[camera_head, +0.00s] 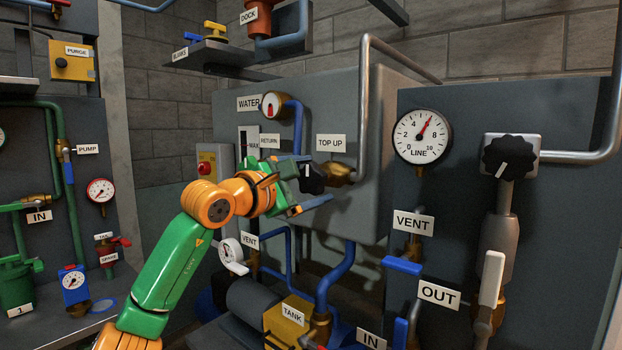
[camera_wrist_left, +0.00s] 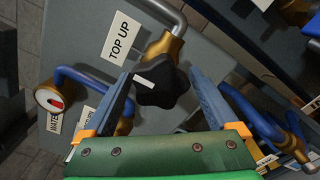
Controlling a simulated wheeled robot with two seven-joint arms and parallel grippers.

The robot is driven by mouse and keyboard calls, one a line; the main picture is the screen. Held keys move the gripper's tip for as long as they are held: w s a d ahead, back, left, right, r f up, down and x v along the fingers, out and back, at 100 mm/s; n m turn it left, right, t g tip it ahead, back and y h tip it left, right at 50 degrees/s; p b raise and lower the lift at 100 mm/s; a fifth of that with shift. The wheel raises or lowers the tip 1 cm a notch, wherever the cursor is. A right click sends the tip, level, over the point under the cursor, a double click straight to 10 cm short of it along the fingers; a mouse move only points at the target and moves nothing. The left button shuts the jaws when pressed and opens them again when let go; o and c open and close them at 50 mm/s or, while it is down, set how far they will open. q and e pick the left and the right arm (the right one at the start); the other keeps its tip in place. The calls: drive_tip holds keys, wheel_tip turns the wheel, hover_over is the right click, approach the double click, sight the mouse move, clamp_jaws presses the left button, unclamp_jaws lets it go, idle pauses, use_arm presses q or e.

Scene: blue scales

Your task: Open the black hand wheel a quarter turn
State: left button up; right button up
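A black lobed hand wheel (camera_head: 313,178) with a white pointer mark sits on a brass valve below the TOP UP label (camera_head: 331,142). In the head view its mark points roughly up. My left gripper (camera_head: 303,181) reaches it from the left, one finger above and one below. In the left wrist view the wheel (camera_wrist_left: 163,85) lies between the two blue fingers of my left gripper (camera_wrist_left: 163,75). The fingers are spread, with narrow gaps beside the wheel; I see no firm grip. A second black knob (camera_head: 510,158) is on the right panel. My right gripper is not in view.
A grey pipe (camera_head: 364,90) rises from the brass valve. A blue pipe (camera_head: 297,125) and a small red-marked gauge (camera_head: 274,104) are left of it. Right are the LINE gauge (camera_head: 422,137) and the VENT valve's blue handle (camera_head: 402,266). Blue pipes run below.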

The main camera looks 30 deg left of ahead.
use_arm(q)
drive_tip(key=c, duration=1)
drive_tip(key=shift+n, duration=0.4)
drive_tip(key=n, duration=1.3)
drive_tip(key=shift+s, duration=0.1)
drive_tip(key=shift+n, duration=2)
drive_tip(key=shift+r, duration=0.1)
